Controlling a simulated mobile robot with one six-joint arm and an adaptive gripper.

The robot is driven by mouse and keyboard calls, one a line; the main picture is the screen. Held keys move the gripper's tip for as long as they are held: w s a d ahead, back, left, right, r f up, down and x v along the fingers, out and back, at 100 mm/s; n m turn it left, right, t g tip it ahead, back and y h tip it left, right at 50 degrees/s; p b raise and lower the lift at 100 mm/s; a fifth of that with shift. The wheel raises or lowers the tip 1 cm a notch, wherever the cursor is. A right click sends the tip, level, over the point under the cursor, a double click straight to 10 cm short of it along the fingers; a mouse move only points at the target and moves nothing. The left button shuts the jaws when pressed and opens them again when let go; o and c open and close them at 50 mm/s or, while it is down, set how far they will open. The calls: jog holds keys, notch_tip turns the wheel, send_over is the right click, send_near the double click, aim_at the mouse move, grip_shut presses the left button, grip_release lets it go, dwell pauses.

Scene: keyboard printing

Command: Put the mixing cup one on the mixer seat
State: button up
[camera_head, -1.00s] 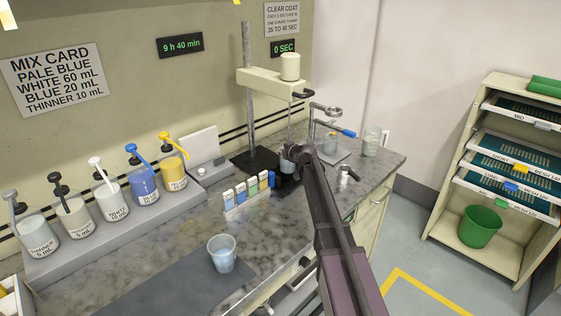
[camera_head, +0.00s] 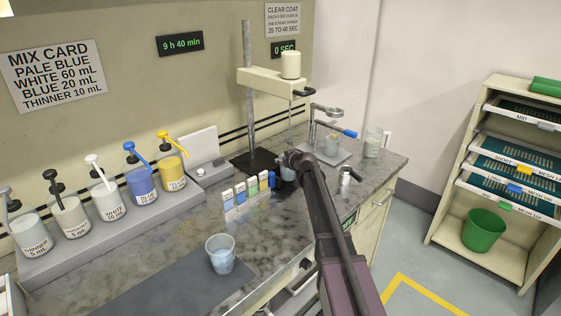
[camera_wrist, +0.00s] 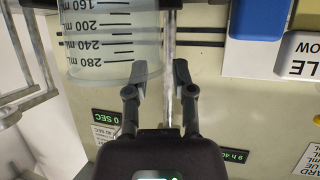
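A clear mixing cup with printed marks (camera_wrist: 112,45) fills the upper left of the wrist view, upside down there, with its rim towards my fingers. In the head view this cup (camera_head: 288,174) shows at the mixer's dark base, under the mixer arm and partly hidden by my gripper (camera_head: 287,158). My gripper's fingers (camera_wrist: 160,73) are apart. The left finger overlaps the cup's rim in the wrist view; the right finger is clear of it. Contact cannot be told. The mixer (camera_head: 268,82) has a post and a thin rod. The seat under the cup is mostly hidden.
Another clear cup (camera_head: 220,254) stands on the grey mat (camera_head: 165,287). Small coloured blocks (camera_head: 249,190) stand left of my gripper. A small jar (camera_head: 346,175) is to its right. Pump bottles (camera_head: 108,200) line the wall. A ring stand (camera_head: 325,125) and glass jar (camera_head: 373,143) stand behind.

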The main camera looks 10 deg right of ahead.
jog(key=shift+s, duration=0.1)
dwell(0.3)
jog(key=p+v, duration=0.5)
jog(key=v, duration=0.7)
jog(key=shift+d, duration=0.1)
dwell(0.4)
